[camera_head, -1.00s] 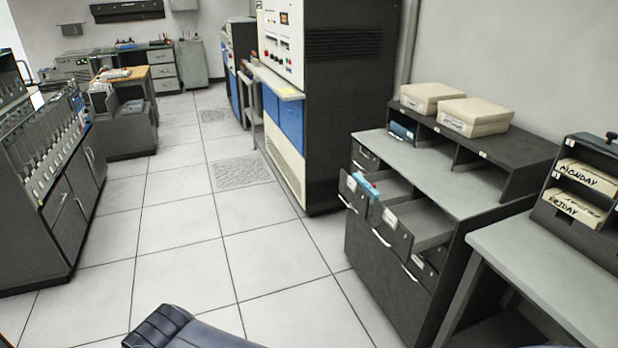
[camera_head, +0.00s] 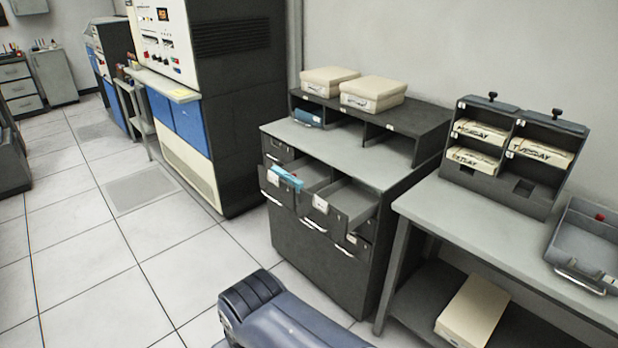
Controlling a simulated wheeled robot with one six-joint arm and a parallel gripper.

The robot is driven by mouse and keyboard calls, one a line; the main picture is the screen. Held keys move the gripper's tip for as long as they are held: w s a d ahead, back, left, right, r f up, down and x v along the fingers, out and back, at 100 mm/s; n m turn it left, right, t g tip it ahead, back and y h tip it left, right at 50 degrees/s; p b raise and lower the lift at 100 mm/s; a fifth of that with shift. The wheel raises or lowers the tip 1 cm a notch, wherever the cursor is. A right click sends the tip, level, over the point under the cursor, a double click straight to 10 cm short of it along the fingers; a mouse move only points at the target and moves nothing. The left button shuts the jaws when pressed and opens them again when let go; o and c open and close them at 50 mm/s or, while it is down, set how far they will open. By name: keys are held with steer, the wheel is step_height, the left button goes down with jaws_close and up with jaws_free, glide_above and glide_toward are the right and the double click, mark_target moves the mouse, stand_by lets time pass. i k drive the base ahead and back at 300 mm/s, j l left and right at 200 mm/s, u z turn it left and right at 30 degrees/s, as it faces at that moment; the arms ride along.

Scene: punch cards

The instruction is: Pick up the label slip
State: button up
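No slip can be clearly made out as the label slip. A small flat yellow piece (camera_head: 181,94) lies on the ledge of the tall computer cabinet in the head view, too small to read. Small white labels show on the fronts of the dark drawer cabinet (camera_head: 318,262). Two of its upper drawers stand open: the left drawer (camera_head: 277,189) has a blue item (camera_head: 287,178) in it, and the right drawer (camera_head: 322,212) looks empty. A dark blue, ribbed part at the bottom edge seems to be my arm. My gripper's fingers are not visible.
Two cream boxes (camera_head: 372,93) sit on the cabinet's shelf. On the right, a grey table (camera_head: 470,215) holds a dark rack (camera_head: 500,185) with day-marked card bundles and a grey tray (camera_head: 583,240). A cream box (camera_head: 472,312) lies underneath. Tiled floor is open at left.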

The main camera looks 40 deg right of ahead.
mark_target(273, 176)
steer(key=z, duration=1)
steer(key=i+l+z, duration=0.15)
steer(key=i+z, duration=0.15)
steer(key=i, duration=0.45)
steer(key=i+z, duration=0.35)
steer(key=i, duration=0.35)
